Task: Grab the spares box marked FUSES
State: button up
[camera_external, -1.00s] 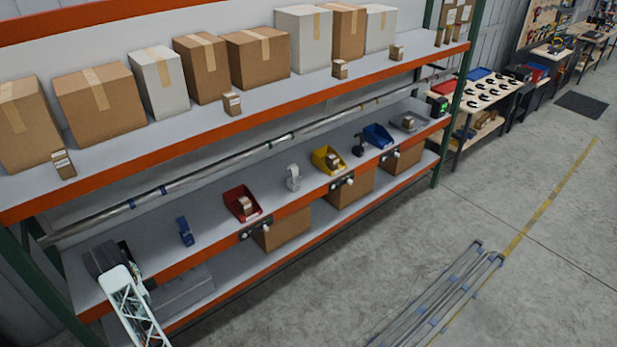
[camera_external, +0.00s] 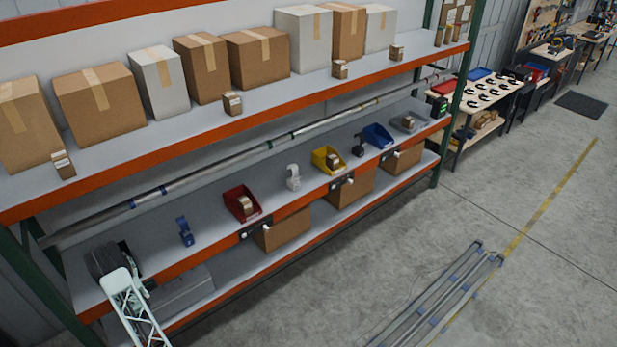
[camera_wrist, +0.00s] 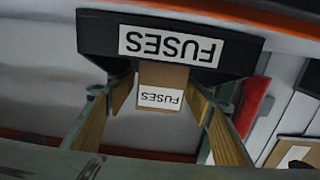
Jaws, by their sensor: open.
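In the wrist view, a small brown cardboard box (camera_wrist: 163,76) with a white FUSES label is seen upside down between my fingers. A dark tote (camera_wrist: 95,35) with a larger FUSES label is at the top of that view; the box shows just below its edge. My gripper (camera_wrist: 158,92) is open, one finger on each side of the box. I cannot tell whether either finger touches it. In the external view, a dark tote (camera_external: 103,260) sits at the left end of the middle shelf, beside my pale arm. My fingers and the small box cannot be made out there.
A blue item (camera_external: 185,231), a red bin (camera_external: 240,202), a yellow bin (camera_external: 325,160) and a blue bin (camera_external: 379,136) stand along the middle shelf. A long pole (camera_external: 265,147) runs behind them. The upper shelf (camera_external: 190,125) above holds cardboard boxes.

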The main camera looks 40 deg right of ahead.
jog(key=shift+c, duration=0.7)
jog(key=c, duration=0.9)
jog(key=shift+r, duration=0.15)
jog(key=shift+r+p, duration=1.2)
jog(key=shift+r, duration=3.65)
